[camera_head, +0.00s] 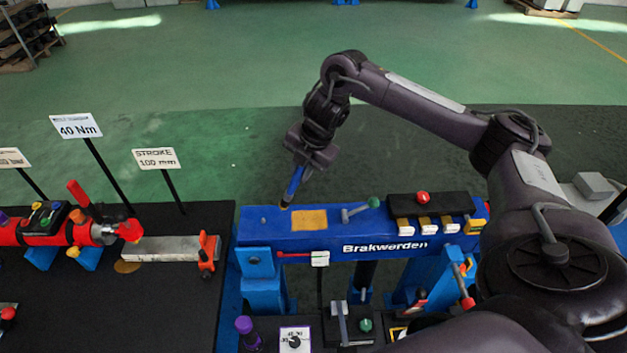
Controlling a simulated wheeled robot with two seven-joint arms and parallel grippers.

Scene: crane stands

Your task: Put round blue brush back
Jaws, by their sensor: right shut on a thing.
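My right gripper (304,163) is shut on a blue brush (294,183) with a slim blue handle. The brush hangs tilted, its lower end just above the left part of the blue Brakwerden stand (390,244). From this view I cannot tell whether the tip touches the stand top. A yellow-tan patch (310,220) lies on the stand top, just right of the brush tip. A small light spot (263,220) shows on the stand top to the left of the brush. My left gripper is not in view.
A lever with a green knob (374,202) and a black switch box (432,205) with a red button stand right of the patch. At left, a black table (180,300) bears a red tool (60,230) and sign posts.

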